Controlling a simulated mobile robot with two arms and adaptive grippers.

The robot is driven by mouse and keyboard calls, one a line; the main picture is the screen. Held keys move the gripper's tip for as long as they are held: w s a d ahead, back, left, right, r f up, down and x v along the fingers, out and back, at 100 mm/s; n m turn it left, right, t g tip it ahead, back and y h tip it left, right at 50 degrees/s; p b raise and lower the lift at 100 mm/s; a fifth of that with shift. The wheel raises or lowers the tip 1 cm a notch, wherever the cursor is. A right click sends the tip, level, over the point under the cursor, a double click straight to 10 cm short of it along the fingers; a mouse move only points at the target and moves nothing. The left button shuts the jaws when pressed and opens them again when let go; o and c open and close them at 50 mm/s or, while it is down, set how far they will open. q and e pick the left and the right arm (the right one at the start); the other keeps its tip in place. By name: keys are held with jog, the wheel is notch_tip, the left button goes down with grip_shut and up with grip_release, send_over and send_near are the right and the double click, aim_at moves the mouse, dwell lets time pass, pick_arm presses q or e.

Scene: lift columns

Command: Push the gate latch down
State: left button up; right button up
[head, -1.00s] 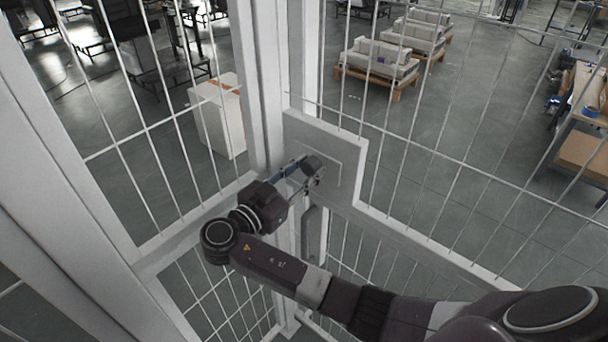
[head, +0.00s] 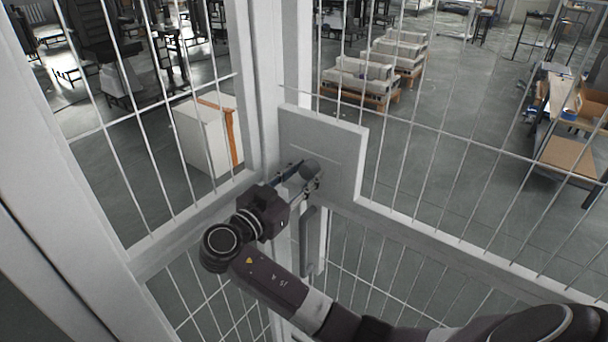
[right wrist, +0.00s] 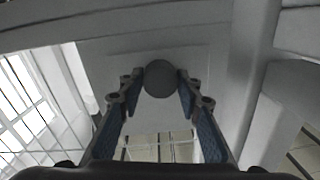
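The gate latch shows as a dark grey round knob (head: 311,168) in front of a pale plate (head: 345,150) on the mesh gate. In the right wrist view the knob (right wrist: 160,78) is seen end-on, between the two fingertips. My right gripper (head: 303,179) reaches it from the left, with a blue-padded finger on each side. The fingers (right wrist: 160,92) stand apart and are not closed together. Whether both touch the knob I cannot tell. My left gripper is not in view.
A white gate post (head: 256,85) stands left of the plate, and a grey vertical handle (head: 309,240) is below it. Wire mesh panels surround the arm. Behind the fence are a white box (head: 203,140), loaded pallets (head: 362,82) and a workbench (head: 570,155).

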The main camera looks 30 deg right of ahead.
jog(key=o, duration=0.4)
jog(key=shift+f, duration=0.2)
jog(key=v, duration=0.7)
jog(key=shift+s+a, duration=0.1)
jog(key=shift+a, duration=0.2)
